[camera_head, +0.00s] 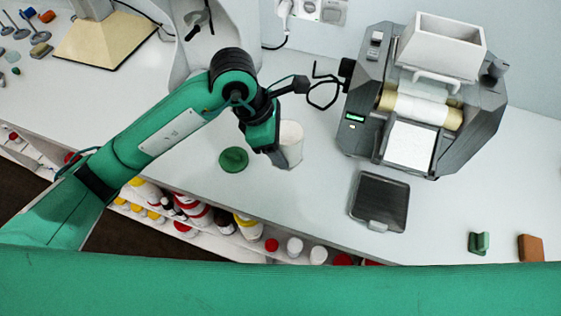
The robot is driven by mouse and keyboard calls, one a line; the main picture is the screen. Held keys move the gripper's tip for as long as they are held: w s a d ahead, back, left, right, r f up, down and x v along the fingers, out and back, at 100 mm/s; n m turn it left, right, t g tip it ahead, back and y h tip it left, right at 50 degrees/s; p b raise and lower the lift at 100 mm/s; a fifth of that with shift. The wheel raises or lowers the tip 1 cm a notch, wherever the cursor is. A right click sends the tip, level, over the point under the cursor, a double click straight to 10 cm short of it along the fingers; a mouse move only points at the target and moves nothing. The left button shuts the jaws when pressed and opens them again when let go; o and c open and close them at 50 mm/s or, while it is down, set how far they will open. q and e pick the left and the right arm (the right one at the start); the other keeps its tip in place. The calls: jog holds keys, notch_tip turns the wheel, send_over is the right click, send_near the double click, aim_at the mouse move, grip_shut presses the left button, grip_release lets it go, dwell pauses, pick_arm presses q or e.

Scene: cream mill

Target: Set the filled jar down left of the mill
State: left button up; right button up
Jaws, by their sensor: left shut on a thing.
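The white jar (290,146) stands or hovers at the table top, left of the mill. My left gripper (274,152) is at the jar's left side and is shut on it. Whether the jar's base touches the table cannot be told. The mill (484,120) is a dark grey machine with a white hopper, pale rollers and a white-coated tray at its front. The jar's contents are not clear from here. My right gripper is not in view; a green arm link of mine crosses the bottom of the picture.
A green round lid (233,159) lies left of the jar. A dark square scale-like plate (380,200) lies in front of the mill. A green block (479,243) and a brown block (531,248) lie at the right. Bottles fill a shelf below the table's front edge.

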pick_arm(q)
notch_tip(320, 180, down, 9)
jog(key=shift+p, duration=0.85)
jog(key=shift+f, duration=0.25)
jog(key=o, duration=1)
jog(key=shift+c, duration=0.2)
jog(key=shift+r, duration=0.15)
jog(key=b+v, duration=0.2)
jog(key=v, duration=1)
jog(key=shift+s, duration=0.1)
